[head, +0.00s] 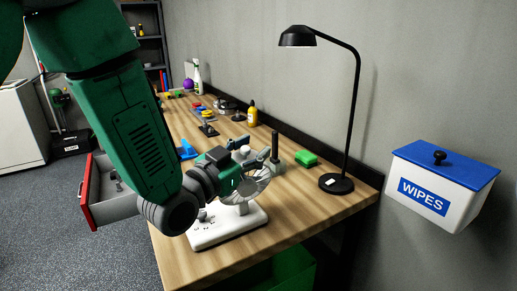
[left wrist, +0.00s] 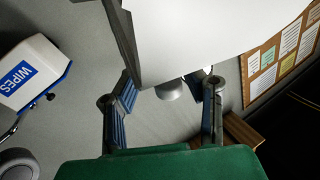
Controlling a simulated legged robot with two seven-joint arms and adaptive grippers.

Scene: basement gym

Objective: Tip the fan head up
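The fan stands on the wooden workbench (head: 300,215) in the head view, on a white base (head: 230,228) with small controls on top. Its round wire-caged fan head (head: 256,186) is partly hidden by my left gripper (head: 237,172), which is right at its near side. In the left wrist view, the two bluish fingers of my left gripper (left wrist: 168,88) are spread apart. A large white surface fills the top of that view, and a grey round knob-like part (left wrist: 170,91) shows between the fingers. I cannot tell whether the fingers touch the fan. My right gripper is not in view.
A black desk lamp (head: 337,183) stands right of the fan, with a green block (head: 306,158) near it. A yellow bottle (head: 252,114) and small items lie farther back. A wipes box (head: 440,185) is at the right wall. A red-fronted drawer (head: 87,192) stands open at left.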

